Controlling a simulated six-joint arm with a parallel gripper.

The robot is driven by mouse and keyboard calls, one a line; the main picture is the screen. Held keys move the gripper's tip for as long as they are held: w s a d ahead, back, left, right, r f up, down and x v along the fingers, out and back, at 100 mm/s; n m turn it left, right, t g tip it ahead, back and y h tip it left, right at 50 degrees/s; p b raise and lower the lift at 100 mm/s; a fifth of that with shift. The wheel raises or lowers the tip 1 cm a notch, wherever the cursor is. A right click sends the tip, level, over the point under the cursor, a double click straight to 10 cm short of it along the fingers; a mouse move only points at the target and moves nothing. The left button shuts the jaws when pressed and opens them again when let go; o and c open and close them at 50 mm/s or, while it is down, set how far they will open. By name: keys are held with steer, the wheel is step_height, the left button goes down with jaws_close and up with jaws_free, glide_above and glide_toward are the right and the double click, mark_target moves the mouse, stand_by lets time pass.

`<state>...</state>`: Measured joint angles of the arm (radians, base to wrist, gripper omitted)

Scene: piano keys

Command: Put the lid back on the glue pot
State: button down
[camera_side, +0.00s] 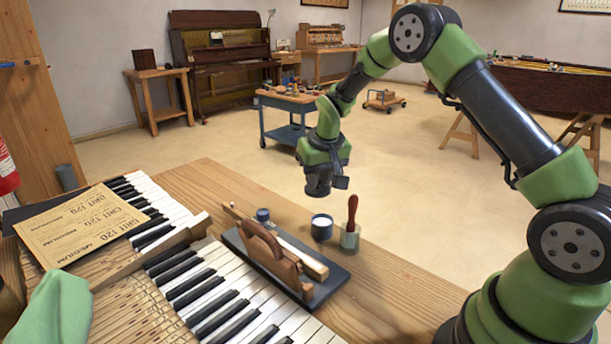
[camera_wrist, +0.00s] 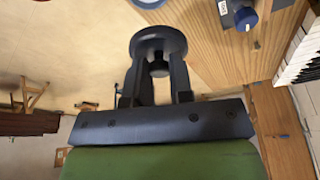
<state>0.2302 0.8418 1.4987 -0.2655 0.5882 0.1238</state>
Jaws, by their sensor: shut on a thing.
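My gripper (camera_wrist: 157,82) is shut on the knob of a dark round lid (camera_wrist: 160,40). In the side view, my gripper (camera_side: 319,178) points down with the dark lid (camera_side: 318,191) at its tip, in the air above the bench. The glue pot (camera_side: 321,232) is a small dark blue pot with white glue showing at its open top. It stands upright on the bench, below the lid and apart from it. In the wrist view, part of the pot (camera_wrist: 149,3) shows at the top edge, cut off by the frame.
A glass jar (camera_side: 350,240) with a red-handled brush (camera_side: 352,208) stands close to the pot's right. The bench (camera_side: 395,290) is clear at front right.

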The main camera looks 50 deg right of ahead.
mark_target(325, 196)
steer(key=shift+s, duration=0.75)
steer(key=shift+s+a+f, duration=0.1)
steer(key=shift+f, duration=3.05)
steer(key=shift+f, duration=0.15)
steer(key=shift+c, duration=2.3)
jaws_free()
steer(key=shift+r, duration=3.5)
